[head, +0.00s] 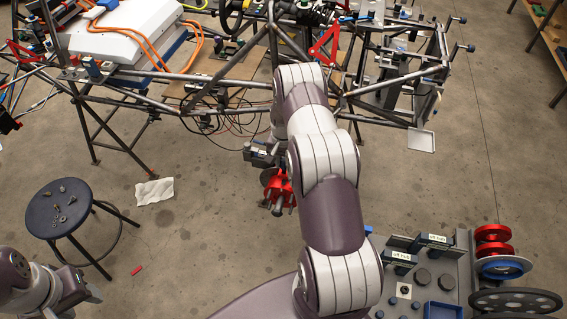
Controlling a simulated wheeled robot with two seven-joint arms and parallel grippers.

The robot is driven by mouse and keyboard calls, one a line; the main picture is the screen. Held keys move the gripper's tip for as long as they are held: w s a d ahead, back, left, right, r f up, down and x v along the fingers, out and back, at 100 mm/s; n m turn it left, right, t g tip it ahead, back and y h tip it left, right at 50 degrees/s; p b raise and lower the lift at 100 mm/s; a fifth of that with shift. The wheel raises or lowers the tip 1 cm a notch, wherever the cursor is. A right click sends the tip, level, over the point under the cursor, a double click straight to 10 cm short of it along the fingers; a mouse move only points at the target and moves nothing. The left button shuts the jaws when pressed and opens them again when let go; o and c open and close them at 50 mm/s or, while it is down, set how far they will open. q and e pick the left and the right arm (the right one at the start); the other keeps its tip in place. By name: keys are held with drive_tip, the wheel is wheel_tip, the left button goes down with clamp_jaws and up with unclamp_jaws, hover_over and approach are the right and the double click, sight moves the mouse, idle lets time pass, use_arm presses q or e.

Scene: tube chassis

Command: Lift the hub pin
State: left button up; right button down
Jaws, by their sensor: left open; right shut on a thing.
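My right arm crosses the middle of the head view, and its gripper (266,158) points down in front of the chassis. It is shut at a red part (281,188) with grey cylindrical ends. The jaws are small and partly hidden by my arm, so I cannot make out the held thing or tell whether it is the hub pin. My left gripper (86,292) is open at the lower left, near the stool and apart from the chassis. I cannot pick out the hub pin with certainty elsewhere.
The tube chassis (140,103) spans the back. A dark round stool (58,208) with small fasteners stands left. A white cloth (154,192) and small red piece (137,269) lie on the floor. A bench (463,262) with labelled blocks, discs and a blue tray (443,310) is lower right.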

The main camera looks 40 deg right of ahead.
drive_tip(key=c, duration=1.1)
unclamp_jaws()
drive_tip(key=shift+w+d+r, duration=0.2)
drive_tip(key=shift+o, duration=0.8)
drive_tip(key=shift+s, duration=0.1)
drive_tip(key=shift+r+b, duration=0.3)
wheel_tip(320, 180, up, 12)
drive_tip(key=b, duration=0.3)
drive_tip(key=shift+b, duration=0.3)
